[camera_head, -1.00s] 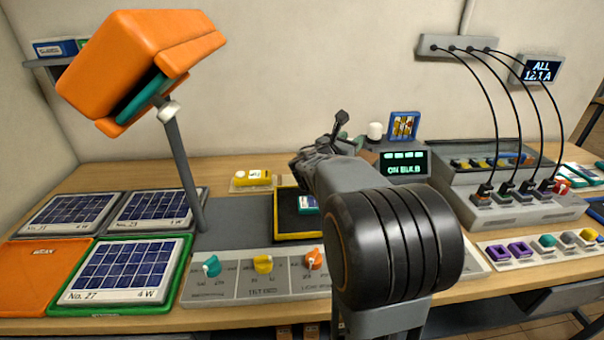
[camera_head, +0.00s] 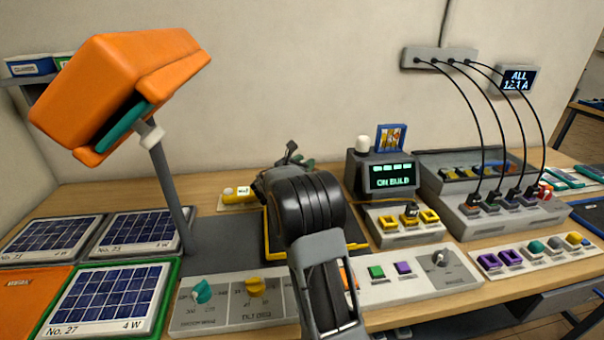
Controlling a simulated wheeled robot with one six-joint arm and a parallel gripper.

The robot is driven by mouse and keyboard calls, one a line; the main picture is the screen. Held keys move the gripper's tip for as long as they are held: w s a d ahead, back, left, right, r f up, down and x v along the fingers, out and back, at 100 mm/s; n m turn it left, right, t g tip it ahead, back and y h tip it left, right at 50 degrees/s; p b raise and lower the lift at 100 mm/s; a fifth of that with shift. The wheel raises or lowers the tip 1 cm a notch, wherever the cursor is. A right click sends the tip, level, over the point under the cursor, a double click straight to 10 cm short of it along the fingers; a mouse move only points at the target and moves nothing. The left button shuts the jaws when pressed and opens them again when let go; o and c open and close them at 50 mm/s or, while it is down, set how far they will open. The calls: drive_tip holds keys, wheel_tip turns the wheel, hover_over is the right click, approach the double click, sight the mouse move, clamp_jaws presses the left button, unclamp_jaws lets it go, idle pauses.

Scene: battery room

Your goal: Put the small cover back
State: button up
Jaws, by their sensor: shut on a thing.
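My gripper (camera_head: 288,160) is at the far side of the bench, mostly hidden behind my own wrist and forearm. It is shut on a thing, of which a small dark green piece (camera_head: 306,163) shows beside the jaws. This may be the small cover, but its shape is too hidden to tell. Below the gripper lies a black tray with a yellow rim (camera_head: 266,240), largely covered by my arm. I cannot tell which opening the small cover belongs to.
A tilted orange lamp (camera_head: 120,85) stands at left above solar panels (camera_head: 110,295). A knob panel (camera_head: 235,300) lines the front edge. A display box (camera_head: 390,177), a yellow-button unit (camera_head: 408,222) and a cabled charger rack (camera_head: 490,205) stand right of my arm.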

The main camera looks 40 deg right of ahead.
drive_tip(key=shift+w+f, duration=0.55)
drive_tip(key=shift+f, duration=0.25)
wheel_tip(320, 180, down, 3)
drive_tip(key=shift+r, duration=0.2)
drive_tip(key=shift+f+b, duration=0.55)
drive_tip(key=shift+b, duration=0.05)
drive_tip(key=shift+f, duration=0.1)
drive_tip(key=o, duration=1)
drive_tip(key=shift+c, duration=0.2)
